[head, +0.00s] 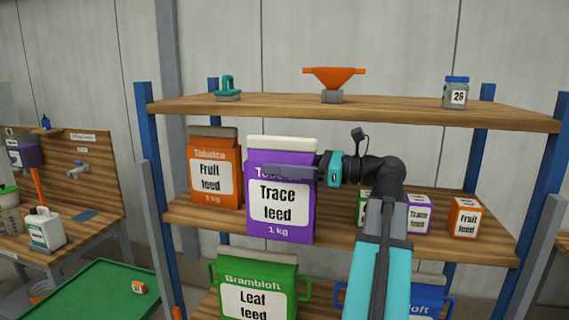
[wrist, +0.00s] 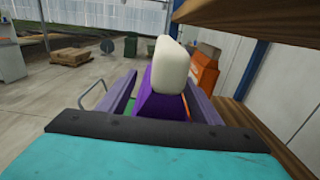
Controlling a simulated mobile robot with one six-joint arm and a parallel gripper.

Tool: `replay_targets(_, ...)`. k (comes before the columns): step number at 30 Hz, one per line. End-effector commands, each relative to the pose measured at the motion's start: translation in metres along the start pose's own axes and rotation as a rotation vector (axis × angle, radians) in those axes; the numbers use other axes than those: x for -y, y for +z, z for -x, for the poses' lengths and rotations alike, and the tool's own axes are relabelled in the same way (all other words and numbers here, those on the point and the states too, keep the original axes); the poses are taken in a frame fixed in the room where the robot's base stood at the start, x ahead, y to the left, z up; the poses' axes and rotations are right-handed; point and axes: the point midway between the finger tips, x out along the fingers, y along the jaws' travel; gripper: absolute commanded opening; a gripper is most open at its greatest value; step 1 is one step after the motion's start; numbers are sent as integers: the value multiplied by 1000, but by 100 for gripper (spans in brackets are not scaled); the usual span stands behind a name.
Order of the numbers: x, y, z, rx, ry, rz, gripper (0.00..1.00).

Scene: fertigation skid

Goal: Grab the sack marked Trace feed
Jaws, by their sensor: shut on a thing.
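The purple sack marked Trace feed (head: 281,222) stands upright at the middle shelf, left of centre in the head view. It has a white top band and a 1 kg mark. My gripper (head: 285,172) reaches in from the right and is shut on this sack across its upper part, covering part of the brand name. In the wrist view the sack's white top and purple body (wrist: 163,103) sit between my two fingers. Whether its base touches the shelf is hard to tell.
An orange Fruit feed sack (head: 213,170) stands close left. Small Trace feed (head: 419,214) and Fruit feed (head: 464,217) boxes stand right on the middle shelf (head: 470,246). The upper shelf (head: 400,109) hangs above. A green Leaf feed sack (head: 257,288) is below.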

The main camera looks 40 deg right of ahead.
Motion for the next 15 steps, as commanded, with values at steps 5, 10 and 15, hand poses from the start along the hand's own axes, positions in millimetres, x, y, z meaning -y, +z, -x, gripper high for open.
replay_targets(5,-18,1,0,4,0,2,0)
replay_targets(10,-25,2,0,4,0,2,0)
replay_targets(15,-28,2,0,4,0,2,0)
